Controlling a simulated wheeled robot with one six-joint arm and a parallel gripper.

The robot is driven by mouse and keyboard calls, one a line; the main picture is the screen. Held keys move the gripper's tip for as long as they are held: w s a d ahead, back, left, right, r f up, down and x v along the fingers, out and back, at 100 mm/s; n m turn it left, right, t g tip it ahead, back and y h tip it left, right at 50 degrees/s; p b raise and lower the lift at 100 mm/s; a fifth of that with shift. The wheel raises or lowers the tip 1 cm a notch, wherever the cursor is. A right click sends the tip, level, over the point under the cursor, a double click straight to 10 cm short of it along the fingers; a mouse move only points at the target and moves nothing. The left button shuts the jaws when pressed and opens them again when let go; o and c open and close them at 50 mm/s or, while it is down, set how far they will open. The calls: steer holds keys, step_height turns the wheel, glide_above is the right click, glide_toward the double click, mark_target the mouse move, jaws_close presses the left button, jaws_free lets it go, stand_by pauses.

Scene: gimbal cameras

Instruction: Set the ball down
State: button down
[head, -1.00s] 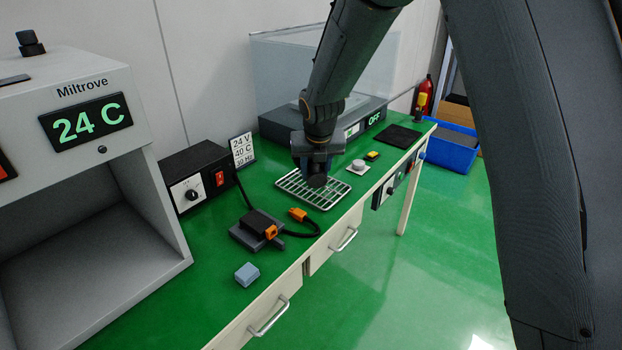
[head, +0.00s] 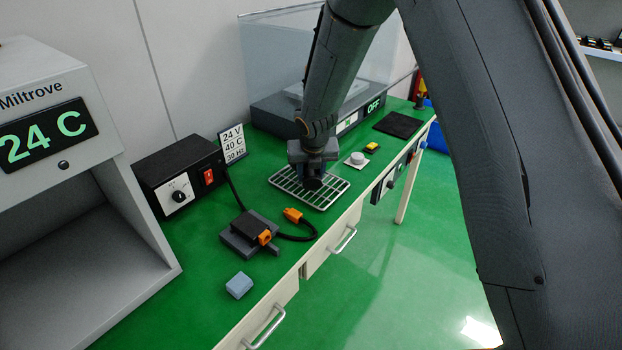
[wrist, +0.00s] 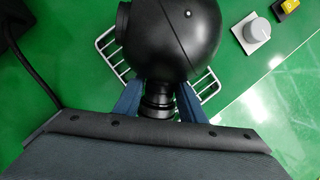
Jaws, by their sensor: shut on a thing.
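The ball (wrist: 172,38) is a black sphere with a short ringed neck, seen large in the wrist view. My gripper (wrist: 158,100) is shut on the neck, with a blue finger on each side of it. In the head view my gripper (head: 313,170) points down over a wire rack (head: 328,199) on the green bench top. Only a small dark part of the ball (head: 313,183) shows there below the gripper. I cannot tell whether the ball touches the rack.
A black power box (head: 180,175) and a sign (head: 232,143) stand left of the rack. A white knob (head: 357,158) and a clear-covered machine (head: 270,115) stand beyond.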

steer(key=shift+f, duration=1.05)
steer(key=c, duration=1.1)
jaws_free()
steer(key=shift+f, duration=0.15)
